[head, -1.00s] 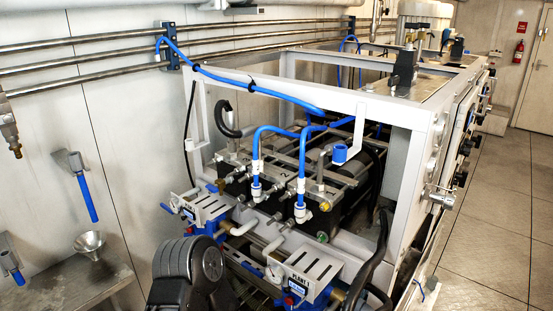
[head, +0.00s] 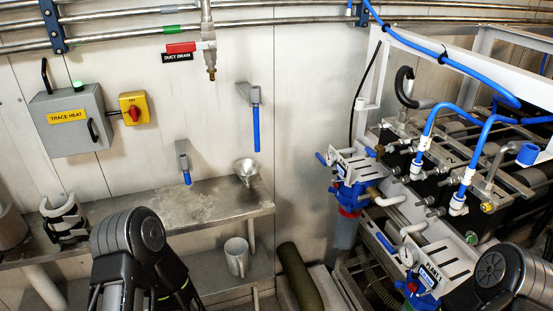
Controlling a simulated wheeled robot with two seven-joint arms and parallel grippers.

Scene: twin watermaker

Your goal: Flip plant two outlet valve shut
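No label reading plant two is legible, so I cannot tell which valve is its outlet. A blue filter housing with a white bracket (head: 352,165) stands left of the frame; its label is too small to read. A short blue handle (head: 320,158) sticks out at its left. A nearer bracket labelled PLANT, apparently 1 (head: 432,268), stands at lower right, with a blue lever (head: 385,243) to its left. My two dark arms rise from the bottom edge, one at left and one at right. Neither gripper's fingers show.
A steel shelf (head: 215,205) runs along the wall with a funnel (head: 246,168) on it. Two blue-handled fittings (head: 256,128) (head: 186,176) hang on the wall. A trace heat box (head: 68,120) and a duct drain pipe (head: 209,50) are above. A mug (head: 236,256) stands below.

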